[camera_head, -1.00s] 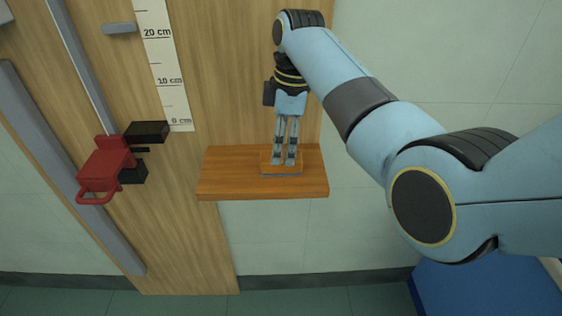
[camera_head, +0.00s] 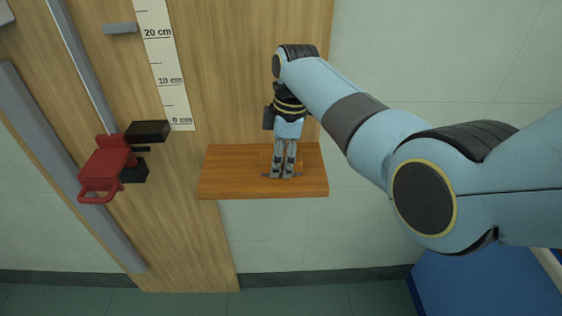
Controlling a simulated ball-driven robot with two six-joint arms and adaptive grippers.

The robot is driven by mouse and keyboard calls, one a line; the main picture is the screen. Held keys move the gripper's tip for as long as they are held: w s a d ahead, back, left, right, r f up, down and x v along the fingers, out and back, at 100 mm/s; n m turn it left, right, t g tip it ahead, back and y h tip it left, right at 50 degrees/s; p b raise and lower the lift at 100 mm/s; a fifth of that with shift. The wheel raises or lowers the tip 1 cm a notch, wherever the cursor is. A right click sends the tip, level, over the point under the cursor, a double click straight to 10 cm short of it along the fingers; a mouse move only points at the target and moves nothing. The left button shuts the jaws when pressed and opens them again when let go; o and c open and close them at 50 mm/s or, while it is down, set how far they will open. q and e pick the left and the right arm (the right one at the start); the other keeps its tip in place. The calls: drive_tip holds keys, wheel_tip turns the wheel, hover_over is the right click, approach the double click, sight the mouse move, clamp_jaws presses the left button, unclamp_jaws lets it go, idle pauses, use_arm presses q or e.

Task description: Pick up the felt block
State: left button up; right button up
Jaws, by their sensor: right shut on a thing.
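The felt block (camera_head: 266,158) is a small wooden-brown piece on the wooden shelf (camera_head: 225,185), close in colour to it and partly hidden by my fingers. A grey strip shows low at its front. My right gripper (camera_head: 283,172) points down from above, with its fingers shut on the block at the shelf top. I cannot tell whether the block is clear of the shelf. My left gripper is not in view.
A red clamp-like carriage (camera_head: 107,168) with black parts sits on the left of the wooden panel. A paper centimetre scale (camera_head: 165,65) runs down the panel. A blue surface (camera_head: 480,285) lies at lower right.

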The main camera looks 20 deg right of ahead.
drive_tip(key=shift+c, duration=1.3)
drive_tip(key=shift+r, duration=0.5)
wheel_tip(320, 180, up, 3)
drive_tip(key=shift+w+f, duration=0.1)
drive_tip(key=s+d+r+p, duration=0.1)
drive_tip(key=s+d+r, duration=0.1)
drive_tip(key=s, duration=0.3)
drive_tip(key=s+d+r, duration=0.2)
drive_tip(key=s+r, duration=0.3)
drive_tip(key=s, duration=0.1)
drive_tip(key=shift+d+r+p, duration=0.15)
drive_tip(key=shift+d+p, duration=0.1)
drive_tip(key=shift+p, duration=0.1)
